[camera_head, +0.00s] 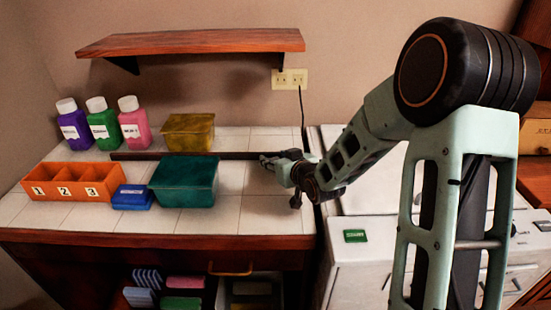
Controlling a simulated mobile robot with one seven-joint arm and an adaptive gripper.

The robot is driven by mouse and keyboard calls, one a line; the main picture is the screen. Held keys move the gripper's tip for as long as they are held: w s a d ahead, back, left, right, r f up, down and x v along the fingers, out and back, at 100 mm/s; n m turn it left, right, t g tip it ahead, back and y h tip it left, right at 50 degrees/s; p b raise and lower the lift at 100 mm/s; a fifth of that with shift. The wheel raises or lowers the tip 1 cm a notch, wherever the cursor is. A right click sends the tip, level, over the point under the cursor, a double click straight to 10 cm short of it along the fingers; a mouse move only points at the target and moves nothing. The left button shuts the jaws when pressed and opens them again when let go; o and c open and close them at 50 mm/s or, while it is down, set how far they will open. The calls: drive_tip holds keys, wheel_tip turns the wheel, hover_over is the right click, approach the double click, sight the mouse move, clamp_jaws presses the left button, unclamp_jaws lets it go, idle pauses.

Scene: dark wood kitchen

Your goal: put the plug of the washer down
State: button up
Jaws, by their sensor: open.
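A dark cord (303,112) runs from the right socket of the wall outlet (289,79) down behind my arm. Its upper end meets the outlet, but the plug itself is too small to make out clearly. My gripper (279,177) is open over the right end of the white tiled counter (240,214), below the outlet and pointing left. I see nothing clearly held between its fingers. The white washer (362,262) with a green label stands right of the counter, partly hidden by my arm.
An orange three-part bin (73,196), blue box (133,203), teal tub (184,201) and yellow tub (188,145) stand on the counter. Three bottles (104,132) stand behind. A wooden shelf (192,42) hangs above. The counter's right front is clear.

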drive_tip(key=p+v, duration=0.1)
drive_tip(key=v, duration=1.1)
drive_tip(key=shift+r, duration=0.1)
